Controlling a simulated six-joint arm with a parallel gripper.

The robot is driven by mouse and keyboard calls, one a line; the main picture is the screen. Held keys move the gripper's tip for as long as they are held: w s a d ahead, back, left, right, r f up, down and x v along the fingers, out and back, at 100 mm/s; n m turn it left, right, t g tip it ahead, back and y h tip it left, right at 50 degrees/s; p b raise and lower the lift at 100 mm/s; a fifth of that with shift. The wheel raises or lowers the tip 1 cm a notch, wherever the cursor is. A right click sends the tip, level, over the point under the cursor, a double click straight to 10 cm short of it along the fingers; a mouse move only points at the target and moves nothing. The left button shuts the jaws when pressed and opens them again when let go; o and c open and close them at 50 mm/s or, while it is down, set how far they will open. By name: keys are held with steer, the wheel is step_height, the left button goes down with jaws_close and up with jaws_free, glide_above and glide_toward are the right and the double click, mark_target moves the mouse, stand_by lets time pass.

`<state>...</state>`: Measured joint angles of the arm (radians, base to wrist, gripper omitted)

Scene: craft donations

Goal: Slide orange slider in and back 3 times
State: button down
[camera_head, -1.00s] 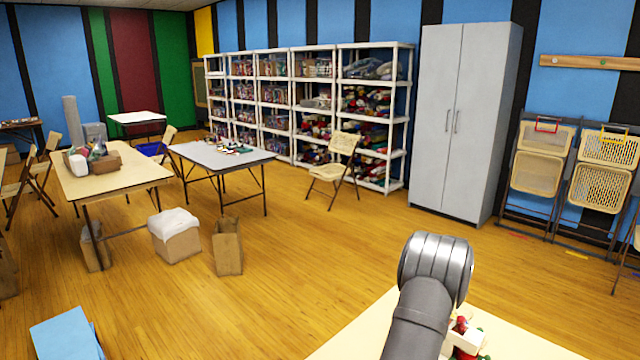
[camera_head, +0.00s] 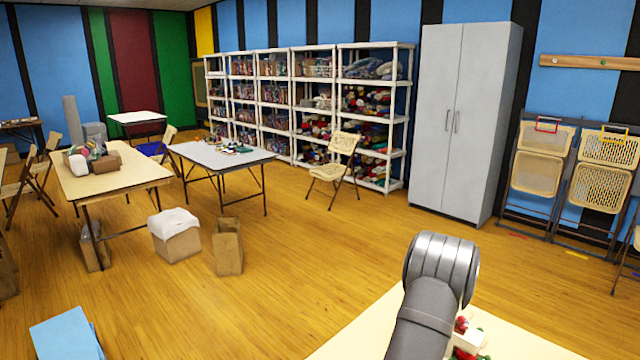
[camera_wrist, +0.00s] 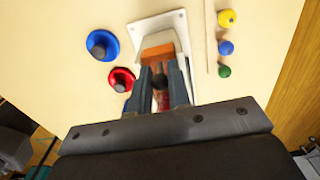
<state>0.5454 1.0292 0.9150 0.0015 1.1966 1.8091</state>
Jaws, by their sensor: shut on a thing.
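In the wrist view, the orange slider (camera_wrist: 158,51) sits in a white housing (camera_wrist: 172,22) fixed to a pale board. My gripper (camera_wrist: 160,73) is in front of the orange part, with a finger on each side of a dark, narrow piece that looks like the slider's handle. It is shut on it. The fingers hide the handle's edges and the near part of the housing. In the head view, my arm covers the slider, and my gripper does not show.
Left of the housing are a blue knob (camera_wrist: 102,44) and a red knob (camera_wrist: 121,80). Right of it is a thin rod with yellow (camera_wrist: 227,18), blue (camera_wrist: 226,47) and green (camera_wrist: 224,71) balls beside it. The pale tabletop (camera_head: 375,332) has clear room on the left.

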stand_by(0.3)
steer(key=shift+w+a, duration=1.3)
stand_by(0.3)
steer(key=shift+s+d, duration=1.35)
steer(key=shift+d, duration=0.05)
stand_by(0.4)
steer(key=shift+w+a, duration=1.35)
steer(key=shift+a, duration=0.05)
steer(key=shift+s+d, duration=1.35)
stand_by(0.6)
